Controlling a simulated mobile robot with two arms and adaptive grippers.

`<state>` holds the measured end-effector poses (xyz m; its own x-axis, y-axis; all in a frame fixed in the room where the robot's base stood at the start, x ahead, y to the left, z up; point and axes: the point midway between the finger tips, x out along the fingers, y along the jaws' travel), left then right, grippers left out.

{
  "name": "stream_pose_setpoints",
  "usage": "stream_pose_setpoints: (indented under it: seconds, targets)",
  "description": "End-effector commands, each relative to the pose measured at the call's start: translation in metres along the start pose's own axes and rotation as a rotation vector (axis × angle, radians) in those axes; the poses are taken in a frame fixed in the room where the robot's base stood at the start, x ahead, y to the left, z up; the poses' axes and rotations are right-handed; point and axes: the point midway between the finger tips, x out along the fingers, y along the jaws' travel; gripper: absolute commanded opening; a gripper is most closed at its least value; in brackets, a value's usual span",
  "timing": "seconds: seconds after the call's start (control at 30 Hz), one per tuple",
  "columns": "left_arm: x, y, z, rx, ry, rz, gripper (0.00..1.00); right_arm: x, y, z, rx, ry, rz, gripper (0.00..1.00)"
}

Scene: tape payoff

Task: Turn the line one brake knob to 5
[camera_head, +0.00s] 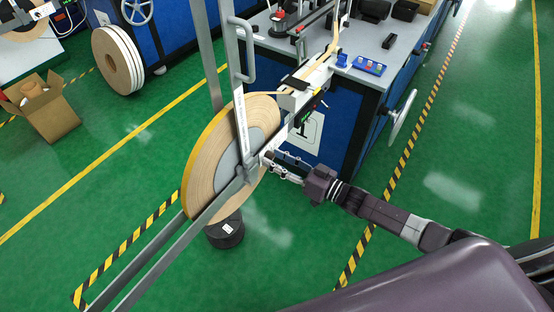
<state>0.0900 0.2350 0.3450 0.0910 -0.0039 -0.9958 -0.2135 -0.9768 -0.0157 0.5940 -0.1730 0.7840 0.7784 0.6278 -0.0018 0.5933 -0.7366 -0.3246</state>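A large tape reel (205,165) with a yellow rim stands upright in a grey metal frame (238,90). A grey hub disc (229,155) sits at its middle. My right gripper (273,165) reaches in from the right, its fingertips at a small pale part beside the hub. That part may be the brake knob, but it is too small to tell, and no dial numbers can be read. I cannot tell whether the fingers touch or close on it. My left gripper is not in view.
A blue machine (335,120) with a grey top stands behind the reel, with a handwheel (402,117) on its right side. A black round weight (226,232) is on the floor below the reel. An open cardboard box (48,112) stands at left. Green floor is clear at right.

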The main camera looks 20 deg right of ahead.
Motion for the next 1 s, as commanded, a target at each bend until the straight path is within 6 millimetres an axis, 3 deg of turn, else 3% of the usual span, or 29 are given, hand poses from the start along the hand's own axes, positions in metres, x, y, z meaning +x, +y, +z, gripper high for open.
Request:
stream_pose_setpoints:
  seconds: [0.27,0.7,1.0]
  targets:
    - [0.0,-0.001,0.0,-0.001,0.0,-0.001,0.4,-0.01,0.0,0.0,-0.001,-0.001,0.0,0.37]
    - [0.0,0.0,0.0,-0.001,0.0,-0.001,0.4,-0.096,0.0,0.001,0.001,-0.002,0.001,0.37]
    - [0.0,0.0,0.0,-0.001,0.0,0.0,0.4,-0.12,0.0,0.0,-0.001,0.0,0.0,0.37]
